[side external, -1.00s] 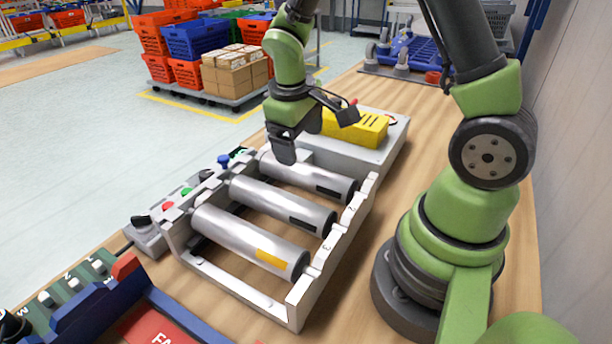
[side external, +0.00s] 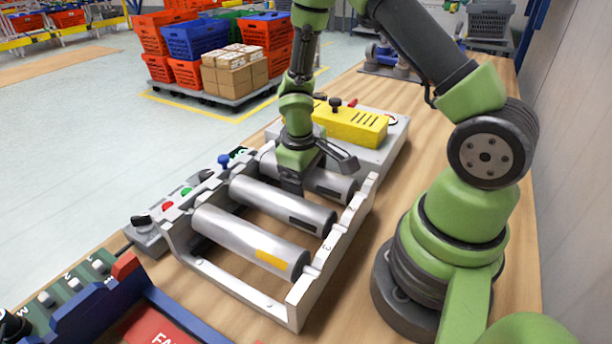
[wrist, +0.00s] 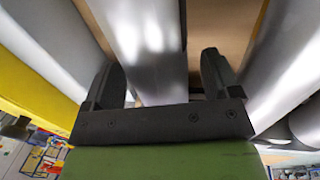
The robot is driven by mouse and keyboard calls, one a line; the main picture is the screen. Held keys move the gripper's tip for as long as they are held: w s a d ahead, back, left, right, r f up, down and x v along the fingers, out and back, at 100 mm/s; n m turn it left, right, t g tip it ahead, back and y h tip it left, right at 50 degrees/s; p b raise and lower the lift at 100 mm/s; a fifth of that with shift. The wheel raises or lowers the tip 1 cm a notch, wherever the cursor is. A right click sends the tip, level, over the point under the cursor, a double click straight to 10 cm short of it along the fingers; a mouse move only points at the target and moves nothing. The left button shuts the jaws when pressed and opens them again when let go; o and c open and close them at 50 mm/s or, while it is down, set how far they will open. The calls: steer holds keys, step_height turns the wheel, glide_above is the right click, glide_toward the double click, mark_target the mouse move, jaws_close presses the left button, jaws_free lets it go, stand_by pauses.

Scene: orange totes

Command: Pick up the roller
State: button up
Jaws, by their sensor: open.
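Three silver rollers lie side by side in a pale rack (side external: 300,290). The front roller (side external: 235,233) has a yellow label; the middle roller (side external: 275,203) and far roller (side external: 328,181) have dark labels. My gripper (side external: 291,182) points down at the far roller, partly hiding it. In the wrist view, the open jaws (wrist: 163,80) stand on either side of one roller (wrist: 145,40), which appears to be the far one. Gaps show between the fingers and this roller. Another roller (wrist: 295,65) lies to the right.
A yellow box (side external: 350,125) on a grey base (side external: 392,150) stands just behind the rack. A control panel with buttons and knobs (side external: 165,210) runs along the rack's left side. Blue-edged bins (side external: 180,322) are at the front left. Wooden tabletop (side external: 385,215) is bare right of the rack.

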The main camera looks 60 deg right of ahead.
steer(key=c, duration=1.3)
steer(key=shift+r, duration=0.1)
step_height(320, 180, up, 9)
steer(key=shift+w+a+r, duration=0.1)
steer(key=shift+a+r, duration=0.05)
steer(key=a+r, duration=0.1)
steer(key=a, duration=0.1)
steer(key=a+r, duration=0.1)
steer(key=a, duration=0.2)
steer(key=a+r, duration=0.1)
steer(key=a, duration=0.1)
steer(key=shift+w+a+r, duration=0.1)
steer(key=shift+w+a, duration=0.15)
steer(key=shift+w, duration=0.05)
